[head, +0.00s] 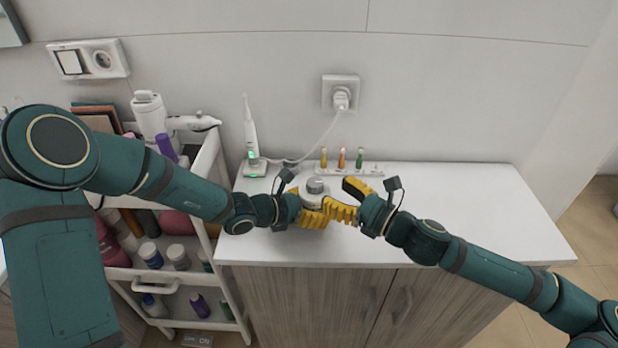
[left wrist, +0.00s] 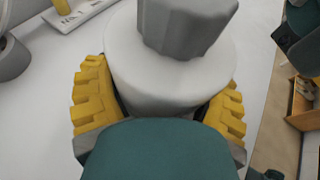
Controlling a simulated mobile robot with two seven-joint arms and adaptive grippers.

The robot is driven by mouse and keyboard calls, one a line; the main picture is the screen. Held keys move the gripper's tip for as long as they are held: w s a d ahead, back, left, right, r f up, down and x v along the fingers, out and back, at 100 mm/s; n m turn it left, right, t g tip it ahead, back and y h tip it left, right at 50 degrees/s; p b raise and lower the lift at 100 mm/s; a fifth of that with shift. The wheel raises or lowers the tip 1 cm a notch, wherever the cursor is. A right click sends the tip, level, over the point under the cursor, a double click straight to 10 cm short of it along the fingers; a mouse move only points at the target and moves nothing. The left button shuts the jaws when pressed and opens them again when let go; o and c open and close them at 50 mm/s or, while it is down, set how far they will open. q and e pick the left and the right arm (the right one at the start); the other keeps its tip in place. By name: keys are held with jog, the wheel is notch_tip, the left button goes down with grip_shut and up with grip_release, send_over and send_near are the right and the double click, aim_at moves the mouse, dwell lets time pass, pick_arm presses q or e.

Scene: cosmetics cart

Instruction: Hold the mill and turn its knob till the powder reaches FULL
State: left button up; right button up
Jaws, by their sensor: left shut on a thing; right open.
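The mill stands on the white counter; its white body (left wrist: 160,85) fills the middle of the left wrist view. Its grey knob (head: 316,185) is on top and also shows in the left wrist view (left wrist: 185,25). My left gripper (head: 310,214) is shut on the mill's body, with a yellow finger on each side of it. My right gripper (head: 345,198) is open just right of the mill, its yellow fingers apart, and seems empty. Fingers hide most of the mill's lower body in the head view. I see no powder or FULL mark.
An electric toothbrush (head: 250,135) stands on its charger behind and left. A small rack (head: 350,169) with several coloured brush heads is at the back. A cord runs to a wall socket (head: 341,93). A cart (head: 155,285) with bottles is left; the counter's right side is clear.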

aim_at(315, 185)
jog(key=x, duration=0.8)
grip_shut()
